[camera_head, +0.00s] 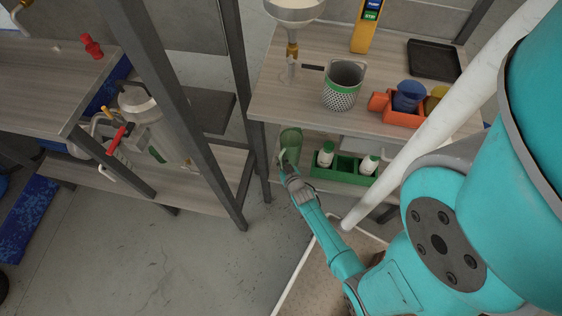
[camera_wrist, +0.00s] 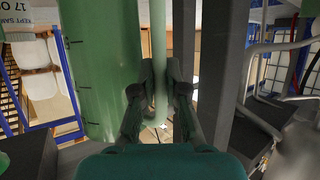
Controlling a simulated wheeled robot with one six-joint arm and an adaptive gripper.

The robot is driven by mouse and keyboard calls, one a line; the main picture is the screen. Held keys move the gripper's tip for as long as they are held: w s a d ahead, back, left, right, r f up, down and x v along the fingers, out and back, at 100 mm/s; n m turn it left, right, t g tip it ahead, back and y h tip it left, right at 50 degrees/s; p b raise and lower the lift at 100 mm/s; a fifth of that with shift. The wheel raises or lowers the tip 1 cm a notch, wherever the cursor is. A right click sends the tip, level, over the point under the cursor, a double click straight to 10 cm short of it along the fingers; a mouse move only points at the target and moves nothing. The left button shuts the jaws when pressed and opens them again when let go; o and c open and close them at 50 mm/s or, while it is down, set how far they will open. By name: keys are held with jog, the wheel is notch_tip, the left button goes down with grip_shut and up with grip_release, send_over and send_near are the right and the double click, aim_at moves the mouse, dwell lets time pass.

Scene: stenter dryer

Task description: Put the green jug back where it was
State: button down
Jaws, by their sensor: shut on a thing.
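The green jug (camera_head: 291,139) is at the left end of the lower shelf, under the edge of the upper worktop. My gripper (camera_head: 292,172) reaches up to it from the front. In the wrist view the jug (camera_wrist: 100,70) fills the left of the picture, with dark graduation marks on its side. My gripper (camera_wrist: 160,95) is shut on the jug's upright green handle. The jug looks about upright. Whether its base touches the shelf is hidden.
A green crate (camera_head: 343,175) with white bottles stands right of the jug on the lower shelf. A grey post (camera_head: 256,150) is close on its left. The worktop (camera_head: 300,110) above holds a perforated basket (camera_head: 342,88) and an orange bin (camera_head: 398,114).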

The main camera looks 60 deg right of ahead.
jog(key=shift+f, duration=0.25)
jog(key=c, duration=1.2)
grip_release()
jog(key=shift+f, duration=0.1)
